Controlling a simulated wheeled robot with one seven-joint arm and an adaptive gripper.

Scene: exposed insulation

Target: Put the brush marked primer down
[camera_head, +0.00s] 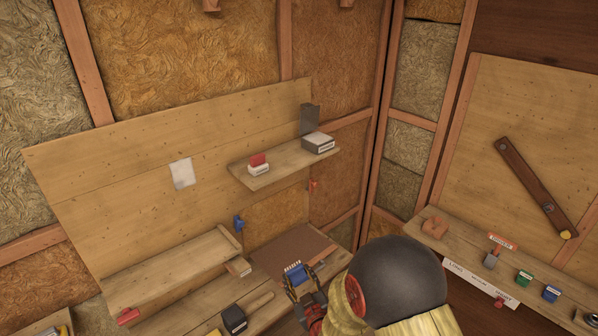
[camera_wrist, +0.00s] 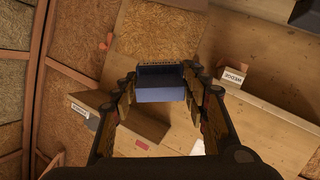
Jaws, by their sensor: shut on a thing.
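My gripper (camera_head: 303,285) is shut on a small blue object (camera_head: 294,271) with a pale marking on it, above the wooden bench (camera_head: 180,306) and near the brown board (camera_head: 305,243). In the wrist view the blue object (camera_wrist: 161,84) sits between the two fingers (camera_wrist: 160,100), with a label strip along its top edge. The lettering is too small to read, so I cannot tell whether it says primer. The wrist view shows no surface touching its underside.
A dark labelled block (camera_head: 234,319) and a wooden handle (camera_head: 260,302) lie on the bench. A raised wooden ledge (camera_head: 165,265) is to the left. A wall shelf (camera_head: 285,167) holds red-and-white and grey items. The right shelf (camera_head: 455,245) holds several small blocks.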

